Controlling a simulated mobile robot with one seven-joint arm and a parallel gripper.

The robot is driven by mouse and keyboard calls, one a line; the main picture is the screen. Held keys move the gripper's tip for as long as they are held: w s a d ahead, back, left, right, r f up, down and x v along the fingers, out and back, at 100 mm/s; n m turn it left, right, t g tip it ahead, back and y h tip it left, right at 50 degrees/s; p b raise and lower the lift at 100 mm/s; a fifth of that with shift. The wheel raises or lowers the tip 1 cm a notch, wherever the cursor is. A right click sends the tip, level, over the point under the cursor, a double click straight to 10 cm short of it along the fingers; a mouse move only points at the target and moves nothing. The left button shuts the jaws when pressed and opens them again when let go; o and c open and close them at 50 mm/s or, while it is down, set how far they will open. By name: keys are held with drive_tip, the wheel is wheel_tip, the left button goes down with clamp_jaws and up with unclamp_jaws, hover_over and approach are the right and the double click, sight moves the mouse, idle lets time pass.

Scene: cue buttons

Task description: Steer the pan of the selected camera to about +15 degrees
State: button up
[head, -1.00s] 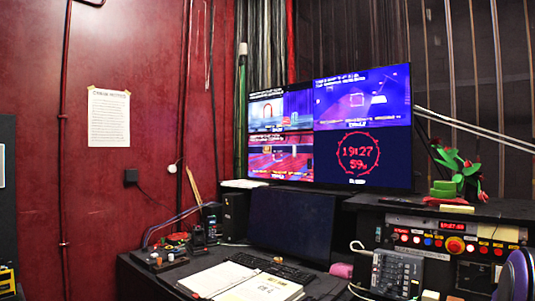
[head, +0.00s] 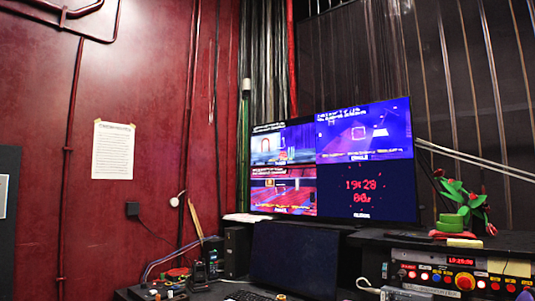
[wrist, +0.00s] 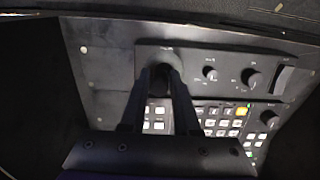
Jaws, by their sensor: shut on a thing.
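In the wrist view my gripper (wrist: 164,78) has its two dark fingers around a dark round control (wrist: 171,58) at the left of a grey control panel (wrist: 110,55). The fingers hide most of this control, and I cannot tell how far it is turned. In the head view a large monitor (head: 335,160) shows camera pictures in panes. The upper right pane (head: 365,130) is bluish with a small frame mark in its middle. The lower right pane (head: 361,191) is a red clock. The pane text is too small to read. My gripper is outside the head view.
More knobs (wrist: 254,78) and a pad of lit square buttons (wrist: 222,122) sit right of my gripper. A paper sheet (head: 113,150) hangs on the red wall.

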drive_tip(key=shift+w+a, duration=0.3)
drive_tip(key=shift+c, duration=0.4)
drive_tip(key=shift+a, duration=0.1)
drive_tip(key=shift+o, duration=0.2)
drive_tip(key=shift+w+a, duration=0.1)
drive_tip(key=shift+s+d, duration=0.2)
drive_tip(key=shift+c, duration=0.2)
idle(0.8)
drive_tip(key=shift+d, duration=0.15)
idle(1.0)
drive_tip(key=o, duration=0.6)
drive_tip(key=shift+o, duration=0.2)
drive_tip(key=shift+r+p, duration=2.65)
drive_tip(key=shift+r, duration=1.15)
drive_tip(key=shift+w, duration=0.1)
